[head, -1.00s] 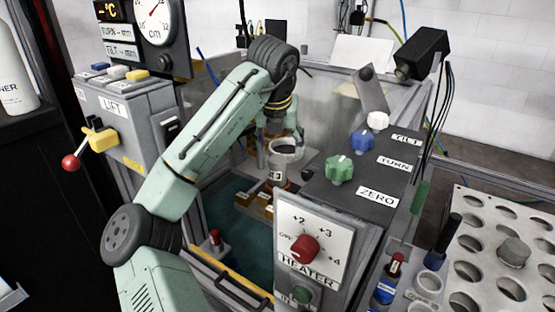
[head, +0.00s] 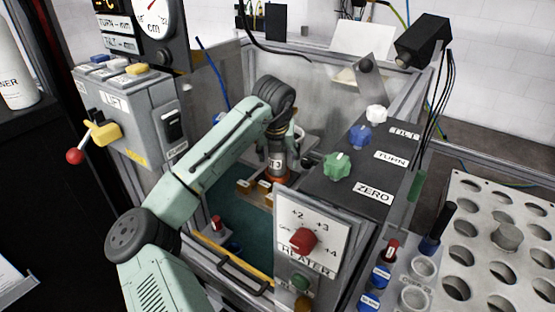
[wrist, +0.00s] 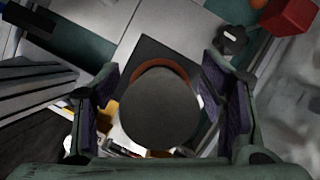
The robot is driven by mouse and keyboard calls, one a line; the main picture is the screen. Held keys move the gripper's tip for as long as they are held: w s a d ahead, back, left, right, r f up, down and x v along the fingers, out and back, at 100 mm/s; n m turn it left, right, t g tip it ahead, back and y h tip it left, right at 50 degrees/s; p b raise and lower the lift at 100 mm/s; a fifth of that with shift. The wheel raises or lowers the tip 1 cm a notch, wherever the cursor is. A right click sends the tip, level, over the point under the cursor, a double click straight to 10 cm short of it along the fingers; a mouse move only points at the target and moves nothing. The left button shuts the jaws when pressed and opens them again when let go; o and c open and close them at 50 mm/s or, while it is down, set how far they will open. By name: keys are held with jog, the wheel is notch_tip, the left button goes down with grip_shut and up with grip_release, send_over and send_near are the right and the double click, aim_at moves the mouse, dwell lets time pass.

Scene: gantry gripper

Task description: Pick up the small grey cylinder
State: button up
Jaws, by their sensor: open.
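A grey cylinder (head: 277,161) with a white number label stands upright on an orange ring inside the tank in the head view. Its round dark grey top (wrist: 160,106) fills the middle of the wrist view. My gripper (wrist: 155,110) is open, with one finger on each side of that top; small gaps show, and I see no grip on it. In the head view my forearm hides most of the gripper. Another short grey cylinder (head: 507,237) sits in the holed rack at the right, away from my gripper.
The heater panel (head: 313,225) with a red knob stands in front, and the control box with green knob (head: 337,166) is to the right. The lift box (head: 130,115) is at left. Small brown blocks (head: 246,186) lie near the cylinder. The green tank floor (head: 245,235) is partly clear.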

jog(key=shift+c, duration=0.5)
jog(key=c, duration=1.1)
